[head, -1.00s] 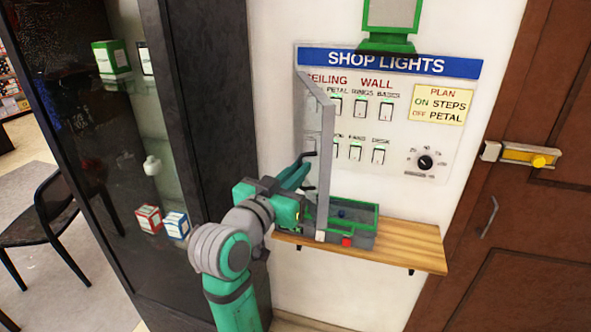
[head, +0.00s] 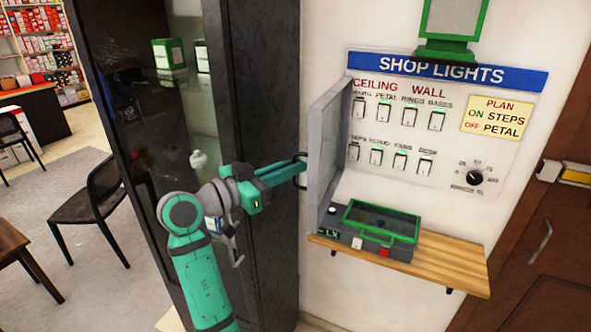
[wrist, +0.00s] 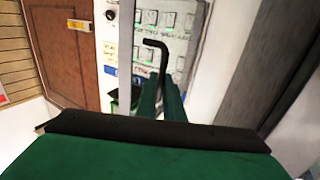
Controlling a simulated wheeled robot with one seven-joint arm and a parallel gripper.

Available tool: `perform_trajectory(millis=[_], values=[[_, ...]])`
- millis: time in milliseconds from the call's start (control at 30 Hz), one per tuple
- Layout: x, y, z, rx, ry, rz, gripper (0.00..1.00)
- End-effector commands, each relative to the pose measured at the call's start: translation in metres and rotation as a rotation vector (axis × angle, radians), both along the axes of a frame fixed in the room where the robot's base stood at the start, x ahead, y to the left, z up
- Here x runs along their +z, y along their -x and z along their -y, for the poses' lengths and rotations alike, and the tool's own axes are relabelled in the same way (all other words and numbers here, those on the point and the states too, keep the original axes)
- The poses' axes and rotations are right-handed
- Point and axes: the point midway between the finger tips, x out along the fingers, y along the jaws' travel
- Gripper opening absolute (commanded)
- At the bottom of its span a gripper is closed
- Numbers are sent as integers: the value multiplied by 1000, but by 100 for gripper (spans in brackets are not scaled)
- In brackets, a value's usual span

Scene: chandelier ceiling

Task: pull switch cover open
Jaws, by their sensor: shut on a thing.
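The switch cover (head: 330,135), a clear panel in a grey frame, stands swung out from the left side of the switch panel (head: 450,150). It hangs open toward the left, and rows of white switches (head: 384,112) show uncovered beside it. My gripper (head: 299,168) is at the cover's outer edge, shut on its dark handle (head: 301,181). In the wrist view, the bent black handle (wrist: 155,43) rises at the tips of my green fingers (wrist: 161,95). The exact contact between fingers and handle is partly hidden.
A wooden shelf (head: 450,262) under the panel carries a grey and green box (head: 378,225). A dark cabinet (head: 262,90) stands close behind my arm. A brown door (head: 540,225) is at the right. Chairs (head: 95,205) stand on open floor at the left.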

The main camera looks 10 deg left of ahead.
Motion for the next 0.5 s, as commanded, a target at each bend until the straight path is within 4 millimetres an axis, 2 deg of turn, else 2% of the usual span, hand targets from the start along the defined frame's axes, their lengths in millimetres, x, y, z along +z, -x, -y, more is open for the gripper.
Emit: perform_trajectory(millis=[33, 367, 400, 433, 467, 500], values=[[-7, -2, 0, -2, -3, -16, 0], [-9, -2, 0, -2, -2, -18, 0], [-9, -2, 0, -1, -3, -19, 15], [-9, -2, 0, -1, -2, -20, 22], [-8, -2, 0, -1, -2, -18, 26], [-8, -2, 0, -1, -2, -16, 26]])
